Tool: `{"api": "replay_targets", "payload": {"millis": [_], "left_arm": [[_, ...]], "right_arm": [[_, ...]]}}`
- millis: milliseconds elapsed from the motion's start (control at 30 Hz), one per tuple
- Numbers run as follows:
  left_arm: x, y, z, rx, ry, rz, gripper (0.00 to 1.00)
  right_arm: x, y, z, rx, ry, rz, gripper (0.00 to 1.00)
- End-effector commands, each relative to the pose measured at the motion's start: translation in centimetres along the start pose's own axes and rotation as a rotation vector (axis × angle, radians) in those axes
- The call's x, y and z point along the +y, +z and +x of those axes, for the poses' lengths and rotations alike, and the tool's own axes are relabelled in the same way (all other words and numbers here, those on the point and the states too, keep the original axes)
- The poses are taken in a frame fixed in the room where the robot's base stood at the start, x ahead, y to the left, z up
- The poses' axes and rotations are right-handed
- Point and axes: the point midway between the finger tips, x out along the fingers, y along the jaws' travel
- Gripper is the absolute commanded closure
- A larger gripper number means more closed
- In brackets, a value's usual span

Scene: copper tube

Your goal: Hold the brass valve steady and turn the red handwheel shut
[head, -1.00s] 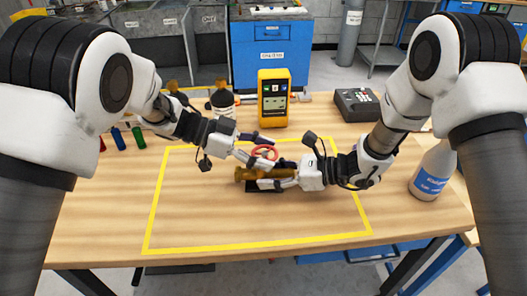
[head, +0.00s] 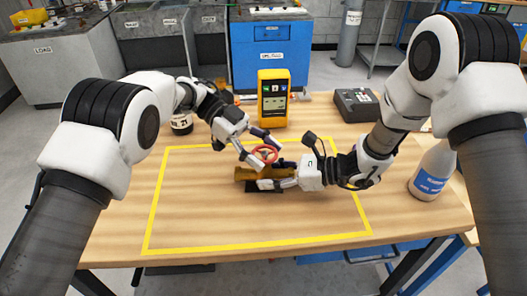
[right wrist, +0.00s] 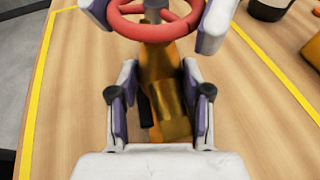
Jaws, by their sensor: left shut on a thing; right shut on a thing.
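The brass valve (head: 248,174) lies inside the yellow outline, on a dark base, with the red handwheel (head: 265,153) on top. My left gripper (head: 263,150) reaches down from the upper left and is shut on the handwheel, one finger on each side of the rim. My right gripper (head: 270,184) comes from the right and is shut on the valve body. The right wrist view shows the brass body (right wrist: 172,105) between its fingers (right wrist: 158,110), and the handwheel (right wrist: 150,28) between the left gripper's fingers at the top. The far valve end is partly hidden.
A yellow meter (head: 273,98) stands behind the valve, and a dark device (head: 357,104) sits at the back right. A white spray bottle (head: 433,172) stands at the right edge. The front of the outlined area is clear.

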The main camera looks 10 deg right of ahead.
Motion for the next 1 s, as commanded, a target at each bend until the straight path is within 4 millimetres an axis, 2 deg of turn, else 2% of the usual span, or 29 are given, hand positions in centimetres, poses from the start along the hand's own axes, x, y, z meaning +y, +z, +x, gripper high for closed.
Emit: {"api": "replay_targets", "payload": {"millis": [300,767,800,833,867,1000], "left_arm": [[-0.08,0.04,-0.03,-0.003,0.111,0.050,0.74],[0.01,0.08,-0.06,-0.003,0.129,0.053,0.74],[0.01,0.08,-0.06,-0.003,0.128,0.053,0.32],[0.01,0.08,-0.06,-0.003,0.128,0.053,0.21],[0.02,0.08,-0.06,-0.003,0.128,0.053,0.13],[0.02,0.06,-0.05,-0.003,0.129,0.053,0.13]], "right_arm": [[0.10,-0.03,0.00,0.000,0.003,0.000,0.71],[0.10,-0.08,0.00,0.001,0.002,0.001,0.71],[0.10,-0.08,-0.01,0.001,0.002,0.002,0.71],[0.10,-0.08,0.00,0.001,0.002,0.002,0.71],[0.09,-0.08,0.00,0.001,0.002,0.002,0.71],[0.07,-0.07,0.00,0.001,0.001,0.001,0.71]]}}
